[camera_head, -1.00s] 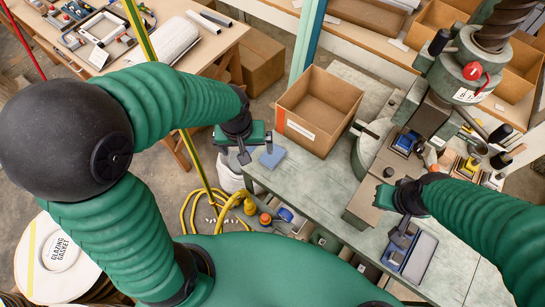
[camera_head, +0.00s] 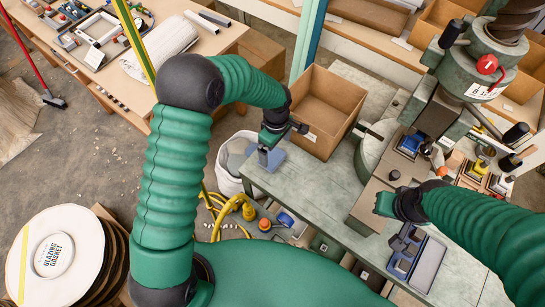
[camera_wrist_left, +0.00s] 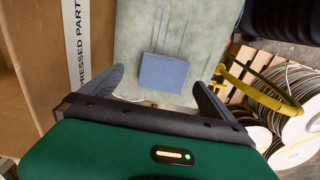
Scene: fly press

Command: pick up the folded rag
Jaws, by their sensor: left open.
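The folded rag (camera_head: 277,162) is a small flat blue rectangle on the near left corner of the grey-green bench. In the left wrist view the rag (camera_wrist_left: 163,73) lies flat, between the spread fingertips in the picture and a little beyond them. My left gripper (camera_head: 264,154) is open and empty, pointing down at the rag and partly covering it in the head view. Its two fingers (camera_wrist_left: 158,80) stand wide apart in the wrist view. Whether they touch the rag cannot be told. My right gripper (camera_head: 404,240) hangs over the bench's right part; its jaw opening is unclear.
A cardboard box (camera_head: 328,112) stands on the bench close beside my left gripper. The fly press (camera_head: 470,70) stands to the right. A blue-grey tray (camera_head: 428,265) lies below my right gripper. A white bin (camera_head: 232,160) and yellow hose (camera_head: 232,205) are off the bench's left edge.

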